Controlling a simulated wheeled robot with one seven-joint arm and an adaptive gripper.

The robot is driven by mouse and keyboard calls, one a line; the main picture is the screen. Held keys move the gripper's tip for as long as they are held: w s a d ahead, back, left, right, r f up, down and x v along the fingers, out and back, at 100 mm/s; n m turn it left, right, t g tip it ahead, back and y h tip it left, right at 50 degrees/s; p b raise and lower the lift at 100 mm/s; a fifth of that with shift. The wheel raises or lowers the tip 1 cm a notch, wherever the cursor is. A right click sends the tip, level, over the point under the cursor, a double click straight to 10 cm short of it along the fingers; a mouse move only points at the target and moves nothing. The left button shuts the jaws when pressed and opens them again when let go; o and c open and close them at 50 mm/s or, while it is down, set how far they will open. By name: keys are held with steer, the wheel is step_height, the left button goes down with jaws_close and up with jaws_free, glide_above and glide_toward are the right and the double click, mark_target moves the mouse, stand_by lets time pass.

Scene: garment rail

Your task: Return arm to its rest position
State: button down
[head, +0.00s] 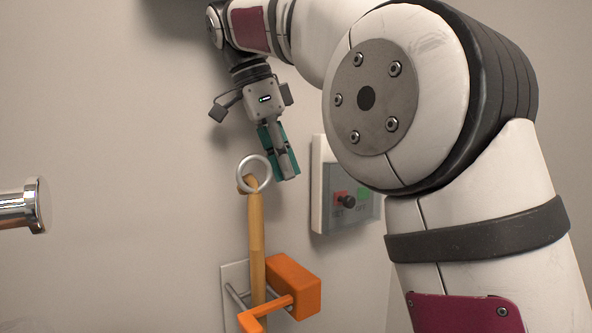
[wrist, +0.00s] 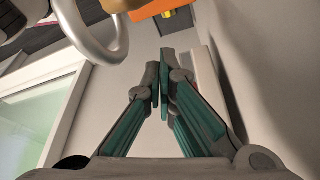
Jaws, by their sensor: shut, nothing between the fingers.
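My gripper (head: 288,178) is at the upper middle of the head view, pointing down, with its teal-sided fingers together and empty. It is just right of and slightly above a pale metal ring (head: 268,172) at the top of a wooden pole (head: 257,230). My arm reaches across the right of the head view.
The pole stands upright by an orange holder (head: 293,285) on a wall plate. A wall control box (head: 317,190) with red and green labels is right of my gripper, partly behind my arm. A metal rail end (head: 35,206) juts in at left. The wall between is clear.

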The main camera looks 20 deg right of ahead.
steer(key=s+d+f+n+t+y, duration=0.2)
steer(key=s+f+n+t, duration=0.1)
steer(key=s+f+n, duration=0.6)
steer(key=s+d+f+n+t+y, duration=0.1)
steer(key=s+f+n+t+y, duration=0.1)
steer(key=s+f+n, duration=0.7)
steer(key=s+f, duration=0.2)
steer(key=s, duration=0.3)
steer(key=shift+s+d+f+n+t, duration=0.15)
steer(key=shift+s+d+n+t, duration=0.05)
steer(key=shift+d+n+t, duration=0.2)
